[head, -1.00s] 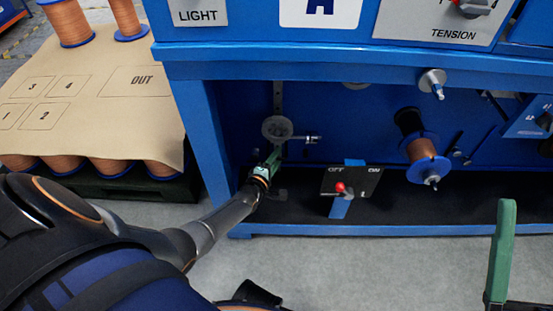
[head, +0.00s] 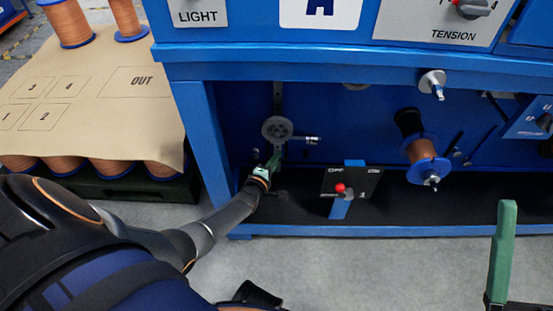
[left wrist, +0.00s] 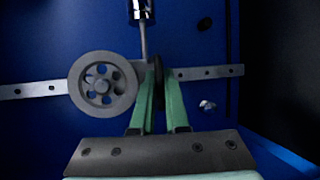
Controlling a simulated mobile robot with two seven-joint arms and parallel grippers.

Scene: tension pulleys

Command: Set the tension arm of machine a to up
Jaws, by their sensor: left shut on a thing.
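Machine a is the blue cabinet (head: 350,60) with a white letter sign, cut off at the top. In its lower bay a grey pulley wheel (head: 277,129) sits in front of a perforated vertical strip. A short rod with a silver end (head: 312,140) points right beside it. The wheel (left wrist: 102,85) and rod (left wrist: 144,35) also show in the left wrist view. My left gripper (head: 273,162) is just below the wheel. Its green fingers (left wrist: 158,85) are shut on a thin dark part of the tension arm, mostly hidden between them. One green finger of my right gripper (head: 502,250) shows.
A switch plate (head: 350,180) with a red knob stands right of my left gripper. A copper spool (head: 422,152) is mounted farther right. A cardboard-topped pallet (head: 90,100) with spools stands left of the machine. Grey floor in front is clear.

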